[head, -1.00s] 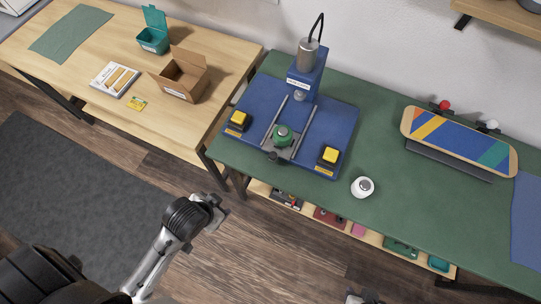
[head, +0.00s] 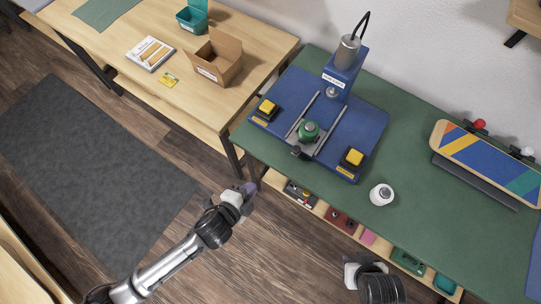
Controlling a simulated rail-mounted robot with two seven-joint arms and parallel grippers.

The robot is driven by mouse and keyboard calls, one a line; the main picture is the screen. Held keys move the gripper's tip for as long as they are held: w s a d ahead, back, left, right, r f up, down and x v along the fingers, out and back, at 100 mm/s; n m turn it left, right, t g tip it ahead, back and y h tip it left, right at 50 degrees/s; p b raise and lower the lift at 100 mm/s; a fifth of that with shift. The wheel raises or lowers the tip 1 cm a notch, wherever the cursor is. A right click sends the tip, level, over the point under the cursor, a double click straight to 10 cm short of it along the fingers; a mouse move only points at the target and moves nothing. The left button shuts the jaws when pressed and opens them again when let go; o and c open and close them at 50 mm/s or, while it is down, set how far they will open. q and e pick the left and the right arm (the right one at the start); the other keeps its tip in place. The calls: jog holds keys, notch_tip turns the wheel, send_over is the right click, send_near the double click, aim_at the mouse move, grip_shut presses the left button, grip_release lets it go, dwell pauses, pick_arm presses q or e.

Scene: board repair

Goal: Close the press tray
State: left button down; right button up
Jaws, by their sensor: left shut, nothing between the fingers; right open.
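The blue press (head: 370,122) stands on the green table, with its upright press head (head: 346,56) at the back. Its grey tray (head: 322,127) sits on two rails at the front of the base, pulled out toward the table's front edge. A green round part (head: 308,131) sits on the tray. A dark knob (head: 297,152) is at the tray's front. My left gripper (head: 249,190) is shut and empty, in front of and below the table edge, apart from the tray. My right gripper (head: 352,268) is at the bottom, largely hidden by its wrist, touching nothing visible.
Two yellow buttons (head: 267,107) (head: 355,157) flank the rails. A white bottle (head: 381,194) stands right of the press. A striped skateboard deck (head: 490,158) rests further right. A shelf (head: 326,213) with parts runs below the tabletop. A wooden table (head: 133,66) with an open cardboard box (head: 218,58) is at left.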

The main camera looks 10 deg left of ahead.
pick_arm(q)
notch_tip(320, 180, up, 4)
jog(key=d+m+t+h, duration=0.2)
jog(key=m+h, duration=0.1)
jog(key=m, duration=0.3)
jog(key=b, duration=0.1)
send_near(294, 152)
jog(key=shift+m+h, duration=0.4)
jog(key=x, duration=0.6)
jog(key=shift+w+f, duration=0.15)
jog(key=shift+w+d+f, duration=0.15)
jog(key=shift+w+d, duration=0.15)
jog(key=shift+w, duration=0.25)
pick_arm(e)
jog(key=shift+w+f, duration=0.1)
jog(key=shift+f, duration=0.6)
pick_arm(q)
jog(key=shift+w, duration=0.1)
